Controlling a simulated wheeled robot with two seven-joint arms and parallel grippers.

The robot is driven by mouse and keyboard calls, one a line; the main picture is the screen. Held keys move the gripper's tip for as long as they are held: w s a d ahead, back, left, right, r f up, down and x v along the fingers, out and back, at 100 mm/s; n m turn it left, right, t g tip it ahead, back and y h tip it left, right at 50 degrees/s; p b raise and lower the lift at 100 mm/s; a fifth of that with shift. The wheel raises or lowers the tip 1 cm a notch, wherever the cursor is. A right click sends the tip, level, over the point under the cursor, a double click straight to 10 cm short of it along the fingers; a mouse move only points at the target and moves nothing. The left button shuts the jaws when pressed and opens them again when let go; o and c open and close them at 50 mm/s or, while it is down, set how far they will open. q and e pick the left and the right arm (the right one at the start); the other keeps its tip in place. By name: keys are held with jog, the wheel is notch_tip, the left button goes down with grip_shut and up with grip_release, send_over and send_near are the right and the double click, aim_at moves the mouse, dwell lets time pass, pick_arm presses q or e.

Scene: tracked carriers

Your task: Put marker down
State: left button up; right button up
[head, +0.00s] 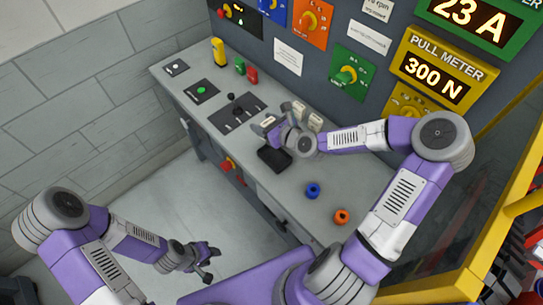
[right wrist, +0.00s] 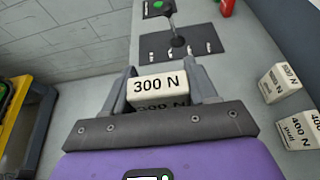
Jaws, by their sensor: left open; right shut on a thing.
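The marker (right wrist: 158,84) is a white block printed "300 N". My right gripper (right wrist: 158,90) is shut on it, a finger on each side. In the head view the marker (head: 268,121) shows as a small pale block at the tip of my right gripper (head: 275,125), over the bench near the black lever plate. I cannot tell whether it touches the bench. My left gripper (head: 207,263) is open and empty, low at the left, away from the bench.
Two more white markers stand beside the right gripper, one reading "500 N" (right wrist: 280,82) and one "400 N" (right wrist: 300,130). A black tray (head: 274,160), a lever plate (head: 237,114), a blue ring (head: 313,190) and an orange ring (head: 341,216) are on the grey bench (head: 290,205). The pull meter (head: 435,75) reads 300 N.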

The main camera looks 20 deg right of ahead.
notch_tip(320, 180, down, 6)
jog(key=shift+s+r+b, duration=0.15)
jog(key=shift+r+b, duration=0.05)
jog(key=shift+b, duration=0.7)
jog(key=shift+f+b, duration=0.55)
jog(key=shift+f, duration=1.55)
jog(key=shift+f, duration=0.15)
jog(key=o, duration=1.1)
jog(key=shift+c, duration=0.2)
jog(key=shift+s+r, duration=0.1)
jog(key=shift+r, duration=0.15)
jog(key=p+v, duration=0.3)
jog(key=v, duration=0.8)
jog(key=shift+s+d+p, duration=0.15)
jog(key=shift+s+p, duration=0.15)
jog(key=shift+s, duration=0.1)
